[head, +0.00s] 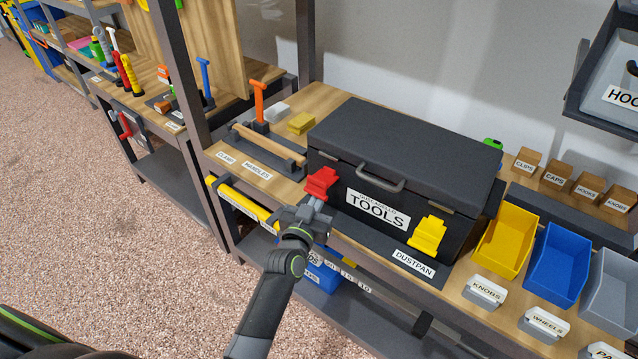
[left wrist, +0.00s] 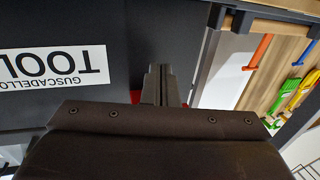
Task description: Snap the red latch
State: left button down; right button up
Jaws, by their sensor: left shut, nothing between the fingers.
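The black toolchest (head: 330,160) stands on the bench with its lid down. The red latch (head: 322,181) is on the left part of its front, beside the TOOLS label (head: 377,209). A yellow latch (head: 428,234) is on the right part. My left gripper (head: 317,203) is shut and empty, with its tips just below and in front of the red latch. In the left wrist view the shut fingers (left wrist: 158,78) cover most of the latch, and only red slivers (left wrist: 136,96) show. Contact cannot be told. My right gripper is out of view.
A grey handle (head: 380,178) sticks out from the chest front. A wooden-handled tool (head: 268,144) lies left of the chest. Yellow (head: 505,240) and blue (head: 557,263) bins stand to the right. A shelf post (head: 190,90) rises at left.

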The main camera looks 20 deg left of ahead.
aim_at(317, 185)
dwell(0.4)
pick_arm(q)
jog(key=shift+r+p, duration=1.25)
jog(key=shift+r, duration=0.15)
jog(key=shift+r+p, duration=1.05)
jog(key=shift+p, duration=0.05)
jog(key=shift+s+r, duration=0.1)
jog(key=shift+r, duration=0.25)
jog(key=shift+r+p, duration=1.15)
jog(key=shift+p, duration=0.15)
jog(key=shift+f, duration=0.1)
